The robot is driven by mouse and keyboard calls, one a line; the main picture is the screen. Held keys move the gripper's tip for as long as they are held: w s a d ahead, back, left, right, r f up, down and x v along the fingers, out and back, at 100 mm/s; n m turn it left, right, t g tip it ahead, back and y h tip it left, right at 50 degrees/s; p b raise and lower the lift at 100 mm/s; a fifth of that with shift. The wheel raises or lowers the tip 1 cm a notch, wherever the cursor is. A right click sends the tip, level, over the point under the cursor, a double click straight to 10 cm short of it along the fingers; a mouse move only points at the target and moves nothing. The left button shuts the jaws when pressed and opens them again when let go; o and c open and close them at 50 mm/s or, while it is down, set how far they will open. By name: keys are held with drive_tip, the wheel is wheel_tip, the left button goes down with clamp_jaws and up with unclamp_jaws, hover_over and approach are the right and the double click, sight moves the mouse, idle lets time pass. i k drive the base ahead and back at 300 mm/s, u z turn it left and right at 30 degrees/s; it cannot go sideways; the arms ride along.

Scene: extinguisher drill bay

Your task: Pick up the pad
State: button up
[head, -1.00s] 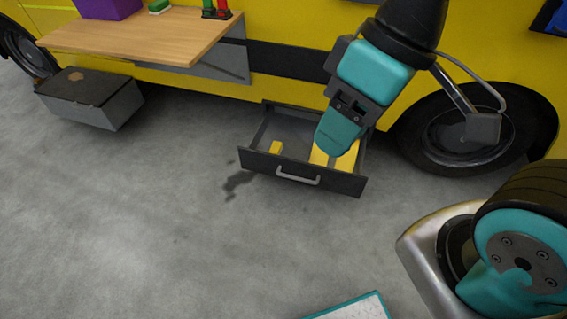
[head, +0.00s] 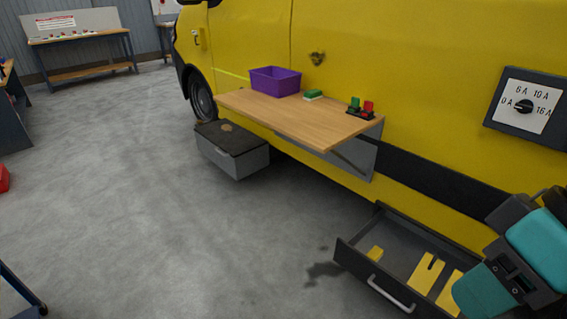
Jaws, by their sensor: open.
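A small green block with a pale underside, which looks like the pad (head: 313,94), lies on the wooden fold-down shelf (head: 270,118) on the side of the yellow van. It sits between a purple bin and a stand with green and red pieces. My gripper (head: 482,292) is at the lower right, over the right part of the open drawer, far from the pad. It is open, and nothing shows in it. One teal finger faces the camera; the other finger is not clearly seen.
The purple bin (head: 276,81) and the red-green stand (head: 361,108) flank the pad closely. The open drawer (head: 372,281) holds yellow pieces and juts out low. A grey box (head: 232,152) stands under the shelf's left end.

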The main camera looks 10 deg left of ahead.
sight(376, 253)
drive_tip(key=z, duration=0.05)
drive_tip(key=i, duration=0.95)
drive_tip(key=u, duration=0.5)
drive_tip(key=i, duration=0.9)
drive_tip(key=u, duration=0.45)
